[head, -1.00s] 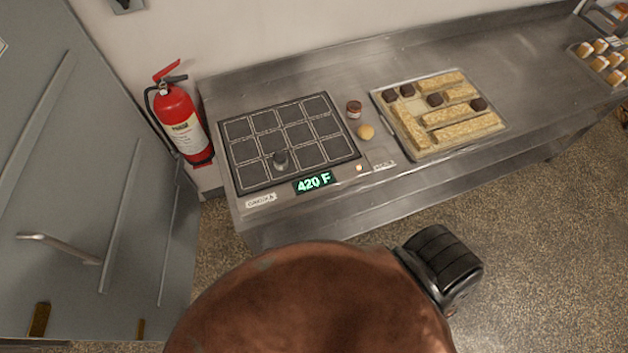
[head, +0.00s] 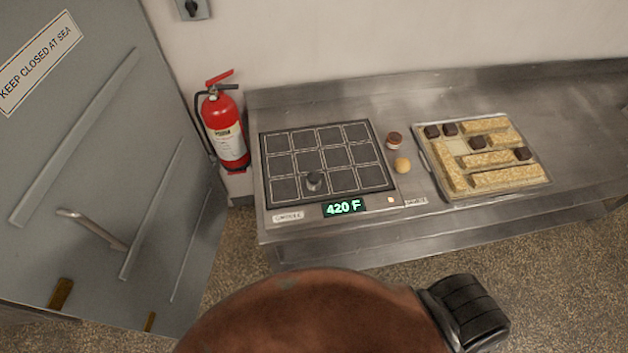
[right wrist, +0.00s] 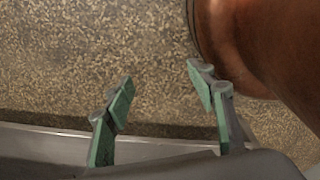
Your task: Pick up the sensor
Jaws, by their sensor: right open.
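Speckled floor lies beyond the fingers, and the sensor is not in that view. Neither gripper shows in the head view.
The plate sits on a steel counter (head: 590,130). A small brown-topped jar (head: 394,141), a round yellow piece (head: 402,165) and a tray (head: 443,187) of bars and dark cubes are to its right. A red extinguisher (head: 225,130) and grey door (head: 150,190) are left.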

